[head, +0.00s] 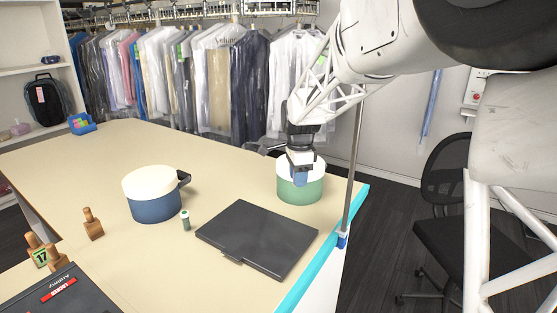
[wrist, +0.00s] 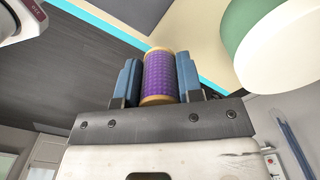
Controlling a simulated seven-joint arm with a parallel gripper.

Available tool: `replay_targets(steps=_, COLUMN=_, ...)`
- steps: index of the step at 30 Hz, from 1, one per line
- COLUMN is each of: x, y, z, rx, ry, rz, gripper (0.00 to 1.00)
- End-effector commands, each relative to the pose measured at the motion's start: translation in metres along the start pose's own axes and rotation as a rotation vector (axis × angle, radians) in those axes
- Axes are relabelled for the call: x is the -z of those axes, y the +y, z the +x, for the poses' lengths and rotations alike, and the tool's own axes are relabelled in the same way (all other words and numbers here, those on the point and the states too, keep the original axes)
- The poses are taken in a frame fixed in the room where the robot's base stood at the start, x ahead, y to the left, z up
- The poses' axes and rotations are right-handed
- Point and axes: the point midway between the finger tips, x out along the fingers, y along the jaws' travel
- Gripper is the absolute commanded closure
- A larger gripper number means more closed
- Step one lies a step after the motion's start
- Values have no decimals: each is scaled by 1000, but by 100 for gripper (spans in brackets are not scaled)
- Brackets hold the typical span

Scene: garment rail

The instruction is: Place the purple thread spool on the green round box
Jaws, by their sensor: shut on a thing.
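The purple thread spool (wrist: 160,78), with tan ends, is between the two blue fingers of my gripper (wrist: 157,72) in the wrist view. My gripper is shut on it. In the head view my gripper (head: 301,174) points down and overlaps the green round box (head: 300,192), which has a white lid. The spool cannot be made out in the head view. In the wrist view the green round box (wrist: 238,22) is at the upper right, with its white lid facing the camera. The spool is apart from the box there.
A blue round box (head: 156,209) with a cream lid stands left on the table (head: 110,160). A vertical pole (head: 354,165) stands by the table's right edge, close to the box.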

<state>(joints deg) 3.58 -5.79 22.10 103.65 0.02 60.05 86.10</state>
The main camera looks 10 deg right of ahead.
Motion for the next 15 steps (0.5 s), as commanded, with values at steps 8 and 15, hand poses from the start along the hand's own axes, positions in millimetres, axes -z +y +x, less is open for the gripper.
replay_targets(steps=8, x=48, y=-53, z=-10, rx=0, ry=0, rz=6, gripper=88)
replay_targets(steps=15, x=67, y=-71, z=-13, rx=0, ry=0, rz=5, gripper=88)
